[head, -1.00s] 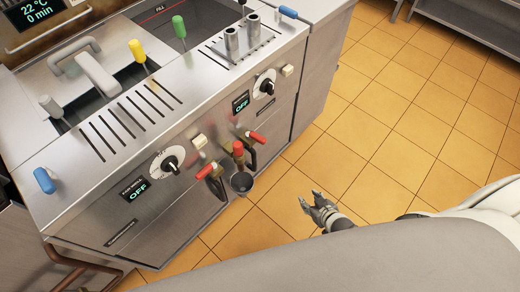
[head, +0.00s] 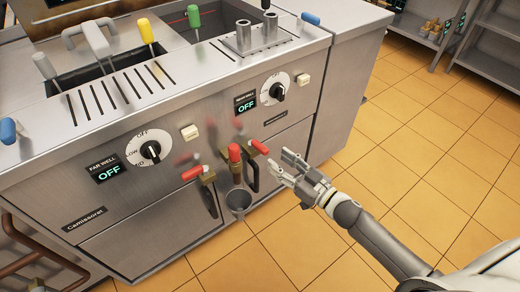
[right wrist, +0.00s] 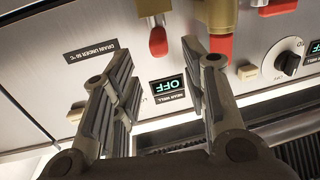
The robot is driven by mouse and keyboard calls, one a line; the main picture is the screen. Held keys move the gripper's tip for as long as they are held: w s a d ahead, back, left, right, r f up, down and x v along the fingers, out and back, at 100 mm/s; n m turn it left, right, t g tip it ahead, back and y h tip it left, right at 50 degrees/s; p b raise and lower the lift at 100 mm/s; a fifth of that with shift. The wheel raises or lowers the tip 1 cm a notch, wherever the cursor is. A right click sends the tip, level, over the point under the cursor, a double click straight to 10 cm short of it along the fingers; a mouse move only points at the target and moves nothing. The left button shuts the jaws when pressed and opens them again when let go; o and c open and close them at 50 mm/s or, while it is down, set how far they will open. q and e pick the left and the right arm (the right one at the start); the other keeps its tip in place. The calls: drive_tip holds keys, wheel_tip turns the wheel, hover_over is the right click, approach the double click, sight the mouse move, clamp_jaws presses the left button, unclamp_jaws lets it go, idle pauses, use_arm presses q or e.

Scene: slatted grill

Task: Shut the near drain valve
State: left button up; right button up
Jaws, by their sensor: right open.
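The near drain valve's red handle (head: 259,147) is on the fryer front, below the NEAR WELL display and right of a middle upright red handle (head: 235,152). In the right wrist view, which is upside down, the near handle (right wrist: 158,40) shows between and beyond my fingers, beside the middle red handle (right wrist: 220,47) and its brass body. My right gripper (head: 280,163) is open and empty, just right of the near handle and apart from it. Its two fingers also show in the right wrist view (right wrist: 158,60). My left gripper is out of view.
The far drain valve's red handle (head: 192,173) is farther left. A grey pot (head: 238,200) is below the handles. Control knobs (head: 277,93) and cream buttons (head: 303,79) stick out of the fryer front (head: 170,195). The tiled floor (head: 410,130) at right is clear.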

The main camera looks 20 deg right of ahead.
sight(252, 141)
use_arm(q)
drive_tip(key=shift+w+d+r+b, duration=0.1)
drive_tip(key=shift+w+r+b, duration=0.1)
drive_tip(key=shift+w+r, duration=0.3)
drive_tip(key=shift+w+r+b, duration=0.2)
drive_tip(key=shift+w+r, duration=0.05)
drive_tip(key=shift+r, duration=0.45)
use_arm(e)
drive_tip(key=x, duration=0.9)
drive_tip(key=shift+c, duration=0.5)
clamp_jaws()
